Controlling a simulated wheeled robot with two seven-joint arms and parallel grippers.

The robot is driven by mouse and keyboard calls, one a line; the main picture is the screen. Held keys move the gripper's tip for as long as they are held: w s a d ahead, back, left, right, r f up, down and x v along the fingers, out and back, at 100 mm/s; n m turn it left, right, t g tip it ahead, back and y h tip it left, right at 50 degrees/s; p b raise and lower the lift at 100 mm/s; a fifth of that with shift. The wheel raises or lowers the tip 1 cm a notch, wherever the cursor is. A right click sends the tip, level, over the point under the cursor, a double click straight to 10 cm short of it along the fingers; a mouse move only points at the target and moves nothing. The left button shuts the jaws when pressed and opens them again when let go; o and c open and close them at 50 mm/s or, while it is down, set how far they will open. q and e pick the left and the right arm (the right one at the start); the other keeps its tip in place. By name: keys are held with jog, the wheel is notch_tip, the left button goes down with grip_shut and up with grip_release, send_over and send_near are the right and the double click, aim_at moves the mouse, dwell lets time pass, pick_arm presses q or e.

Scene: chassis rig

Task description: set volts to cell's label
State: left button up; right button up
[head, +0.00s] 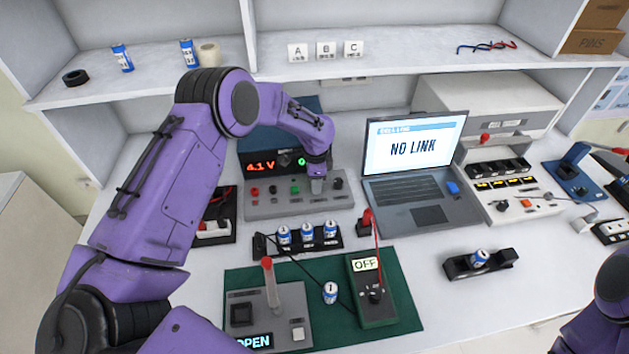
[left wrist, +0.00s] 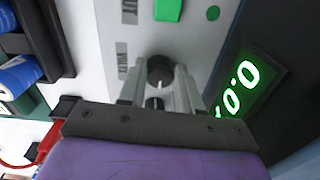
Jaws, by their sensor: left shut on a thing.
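The power supply (head: 262,208) stands at the back of the bench, with a red readout (head: 260,165) that looks like 4.1 V. My left gripper (head: 317,183) reaches down to the right part of its panel. In the left wrist view its fingers (left wrist: 162,90) are shut on a dark round knob (left wrist: 160,70), and a green readout (left wrist: 238,88) shows zeros. Blue-and-white cells stand in a black rack (head: 300,250). One cell (head: 330,292) is on the green mat, and another (head: 480,258) sits in a black cradle. Their small labels are unreadable. My right gripper is out of view.
A laptop (head: 415,175) reading NO LINK stands right of the supply. A meter (head: 372,292) reading OFF and a box (head: 265,318) reading OPEN lie on the green mat (head: 405,290). A shelf (head: 350,65) runs above. White bench is free at front right.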

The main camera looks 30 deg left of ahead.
pick_arm(q)
jog(key=o, duration=1)
jog(key=shift+s+d+f, duration=0.2)
jog(key=shift+f, duration=0.1)
jog(key=shift+o, duration=0.2)
jog(key=shift+w, duration=0.1)
jog(key=shift+r, duration=0.1)
jog(key=shift+a+r, duration=0.1)
jog(key=shift+r, duration=0.1)
notch_tip(320, 180, up, 10)
jog(key=b, duration=0.1)
jog(key=shift+b, duration=0.35)
